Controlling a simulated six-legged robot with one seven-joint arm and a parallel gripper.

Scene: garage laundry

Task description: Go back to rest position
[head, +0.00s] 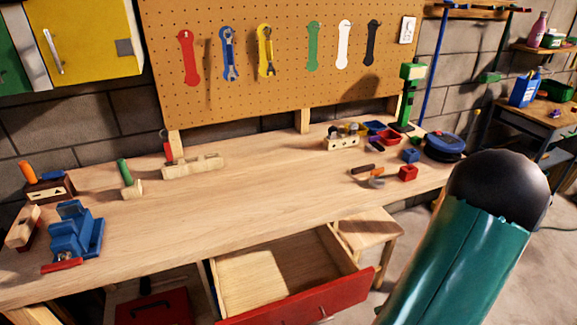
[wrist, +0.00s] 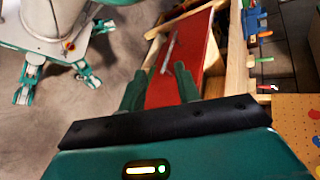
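My gripper (wrist: 159,74) shows in the wrist view with its two green fingers spread apart. Nothing is held between them; the red drawer front (wrist: 188,48) and its metal handle (wrist: 169,50) show beyond the gap. In the head view the wooden drawer (head: 285,268) is pulled out under the workbench and looks empty inside. A teal link of my arm with a dark joint fills the right front of the head view. My gripper itself does not show there.
The workbench (head: 250,195) carries a blue vise (head: 75,235), wooden toys and small coloured blocks. A stool (head: 368,232) stands right of the drawer. A pegboard (head: 285,95) with tools hangs behind. Bare floor (head: 415,245) lies to the right.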

